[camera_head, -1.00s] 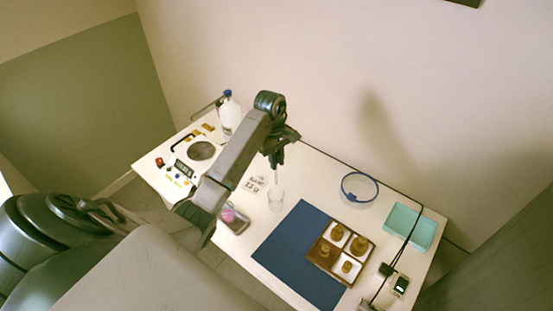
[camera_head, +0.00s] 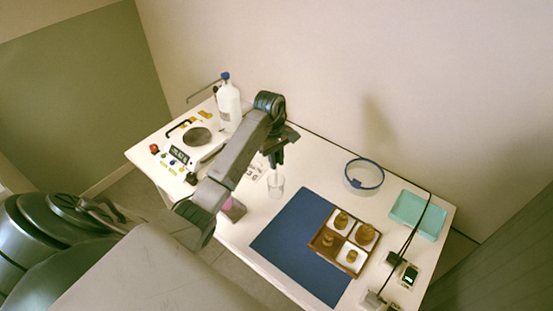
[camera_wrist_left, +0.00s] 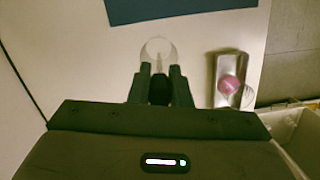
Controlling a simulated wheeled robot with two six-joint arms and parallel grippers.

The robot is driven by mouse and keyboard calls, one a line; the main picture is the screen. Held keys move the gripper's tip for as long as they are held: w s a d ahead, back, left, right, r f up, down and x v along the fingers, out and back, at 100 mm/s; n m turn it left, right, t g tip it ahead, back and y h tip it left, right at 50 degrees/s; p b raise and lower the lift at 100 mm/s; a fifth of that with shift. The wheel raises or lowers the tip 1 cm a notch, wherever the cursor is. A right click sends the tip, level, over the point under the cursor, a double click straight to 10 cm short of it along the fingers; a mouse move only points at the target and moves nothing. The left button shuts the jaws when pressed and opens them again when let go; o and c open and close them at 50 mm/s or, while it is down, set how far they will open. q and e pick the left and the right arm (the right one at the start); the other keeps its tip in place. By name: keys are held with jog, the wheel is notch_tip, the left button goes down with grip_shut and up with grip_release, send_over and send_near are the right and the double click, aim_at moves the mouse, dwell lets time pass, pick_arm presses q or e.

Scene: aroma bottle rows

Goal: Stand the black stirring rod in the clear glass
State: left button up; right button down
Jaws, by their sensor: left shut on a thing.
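The clear glass (camera_head: 276,185) stands on the white table, left of the blue mat. My left gripper (camera_head: 276,163) points down just above it. In the left wrist view the glass (camera_wrist_left: 158,48) shows as a pale round rim just beyond my fingertips (camera_wrist_left: 159,75). My left gripper is shut on the stirring rod (camera_wrist_left: 159,90), which shows as a dark shape between the fingers. The rod's lower end is hard to make out, and I cannot tell whether it is inside the glass. My right gripper is not in view.
A blue-rimmed bowl (camera_head: 364,175) and teal tray (camera_head: 416,215) stand behind. A hotplate (camera_head: 190,150), white bottle (camera_head: 229,102) and pink item (camera_wrist_left: 230,85) are near the glass's other side.

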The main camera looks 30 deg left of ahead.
pick_arm(q)
jog(key=shift+f+b, duration=1.25)
jog(key=shift+f, duration=0.35)
jog(key=shift+f+b, duration=0.65)
jog(key=shift+f, duration=0.1)
jog(key=o, duration=0.9)
jog(key=shift+r, duration=0.15)
jog(key=r+p, duration=0.3)
jog(key=a+r+p, duration=0.1)
jog(key=r+p, duration=0.2)
jog(key=r, duration=0.1)
jog(key=r+p, duration=0.3)
jog(key=shift+w+a+r, duration=0.25)
jog(key=shift+d+f, duration=0.1)
